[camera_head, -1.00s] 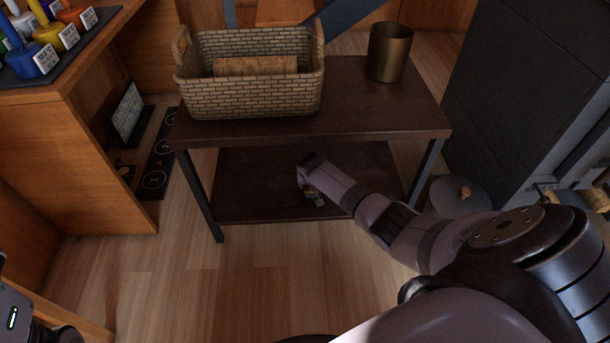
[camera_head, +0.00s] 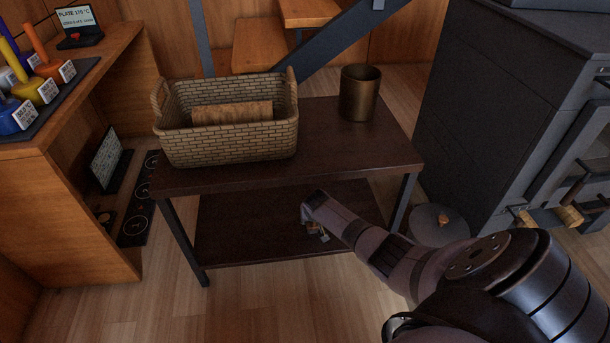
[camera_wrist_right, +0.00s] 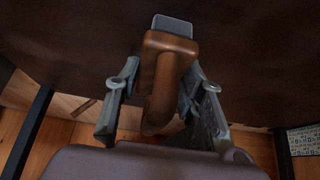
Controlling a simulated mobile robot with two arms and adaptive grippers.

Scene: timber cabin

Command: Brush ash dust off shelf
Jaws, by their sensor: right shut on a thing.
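A dark brown two-tier shelf (camera_head: 400,140) stands in the middle of the head view, with a top board and a lower board (camera_head: 230,228). My right arm reaches between the boards; its gripper (camera_head: 318,230) is low over the lower board, small and partly hidden by my wrist. In the right wrist view, my right gripper (camera_wrist_right: 155,105) is shut around a brown wooden handle (camera_wrist_right: 165,85) with a grey end piece (camera_wrist_right: 172,25). I cannot make out ash dust or bristles. My left gripper is out of view.
A wicker basket (camera_head: 230,150) holding a log (camera_head: 232,112) and a brass cup (camera_head: 360,92) stand on the top board. A dark stove (camera_head: 490,100) is at the right, with a round lid (camera_head: 437,226) on the floor beside it. A wooden counter (camera_head: 75,195) is at the left.

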